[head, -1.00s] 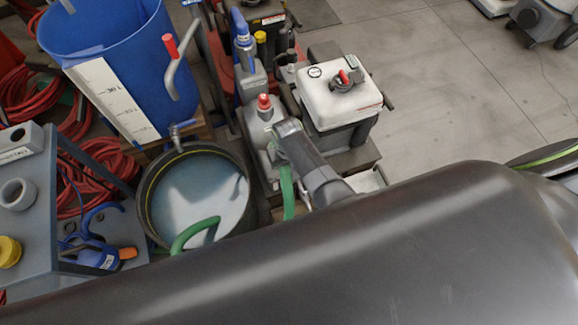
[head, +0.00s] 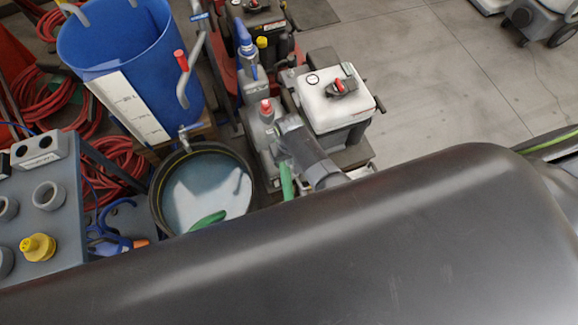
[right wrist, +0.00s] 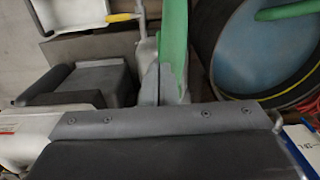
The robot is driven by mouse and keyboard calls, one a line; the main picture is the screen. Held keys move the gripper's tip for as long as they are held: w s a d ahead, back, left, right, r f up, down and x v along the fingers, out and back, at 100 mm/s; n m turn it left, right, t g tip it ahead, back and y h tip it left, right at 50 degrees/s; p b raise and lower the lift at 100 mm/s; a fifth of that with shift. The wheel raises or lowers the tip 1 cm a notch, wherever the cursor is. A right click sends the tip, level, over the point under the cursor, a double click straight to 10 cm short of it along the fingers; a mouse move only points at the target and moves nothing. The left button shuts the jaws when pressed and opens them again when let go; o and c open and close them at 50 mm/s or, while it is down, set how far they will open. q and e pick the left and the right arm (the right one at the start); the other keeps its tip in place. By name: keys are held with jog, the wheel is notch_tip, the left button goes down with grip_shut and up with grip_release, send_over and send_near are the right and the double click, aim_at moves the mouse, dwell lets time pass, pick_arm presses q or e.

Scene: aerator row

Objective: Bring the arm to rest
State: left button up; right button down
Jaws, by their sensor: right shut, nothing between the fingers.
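My right gripper (head: 290,138) shows in the head view over the grey pump (head: 262,125), between the tub and the white tank. Its fingers are shut and empty. In the right wrist view the shut fingers (right wrist: 154,88) point close beside a green hose (right wrist: 173,40); I cannot tell whether they touch it. My dark arm link fills the lower part of the head view and hides what lies below. My left gripper is not in view.
A round tub of water (head: 205,190) with green hose stands left of the gripper. A blue barrel (head: 130,60) stands behind it. A white-topped tank (head: 335,100) is close on the right. A grey rack (head: 60,225) stands at far left. Floor (head: 450,80) at upper right is clear.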

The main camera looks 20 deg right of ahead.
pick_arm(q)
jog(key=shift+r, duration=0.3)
pick_arm(e)
jog(key=shift+r, duration=0.25)
